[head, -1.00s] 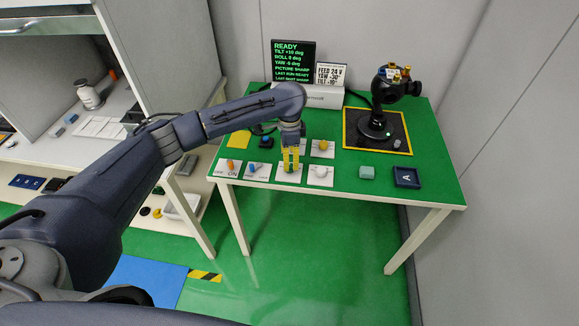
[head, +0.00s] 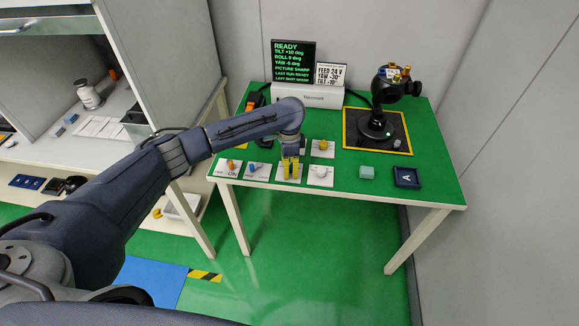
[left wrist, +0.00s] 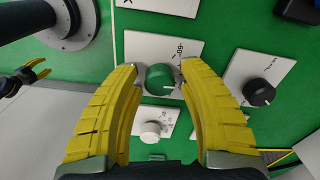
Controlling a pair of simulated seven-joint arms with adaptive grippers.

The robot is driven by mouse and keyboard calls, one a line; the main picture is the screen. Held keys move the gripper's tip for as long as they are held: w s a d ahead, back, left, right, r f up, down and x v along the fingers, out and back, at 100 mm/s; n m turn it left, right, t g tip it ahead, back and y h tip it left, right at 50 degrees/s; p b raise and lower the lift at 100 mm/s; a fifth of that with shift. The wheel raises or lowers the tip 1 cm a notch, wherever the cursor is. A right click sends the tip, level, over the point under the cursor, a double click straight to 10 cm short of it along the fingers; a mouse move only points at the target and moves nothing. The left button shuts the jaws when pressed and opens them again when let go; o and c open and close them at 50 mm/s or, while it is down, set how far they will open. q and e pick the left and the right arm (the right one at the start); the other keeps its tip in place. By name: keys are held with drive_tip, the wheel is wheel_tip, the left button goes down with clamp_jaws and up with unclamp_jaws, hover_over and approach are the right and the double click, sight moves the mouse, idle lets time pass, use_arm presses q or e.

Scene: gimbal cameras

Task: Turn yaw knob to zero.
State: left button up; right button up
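My left gripper (head: 290,178) reaches down over the front row of knob plates on the green table. In the left wrist view its yellow fingers (left wrist: 162,68) are open, one on each side of a green knob (left wrist: 160,78) with a white pointer line. A gap shows between fingers and knob. The knob stands on a white plate (left wrist: 185,42) marked 60; its name is not readable. The status screen (head: 293,62) shows tilt +10, roll 0 and a small negative yaw.
A black knob (left wrist: 258,92) and a white knob (left wrist: 151,130) stand close to the fingers. The gimbal camera (head: 393,82) stands on a dark mat with a yellow border. A teal block (head: 367,172) and a blue tray marked A (head: 406,177) lie at the right.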

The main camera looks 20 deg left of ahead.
use_arm(q)
clamp_jaws()
drive_tip(key=shift+m, duration=0.4)
drive_tip(key=shift+o, duration=1.6)
unclamp_jaws()
wheel_tip(320, 180, up, 12)
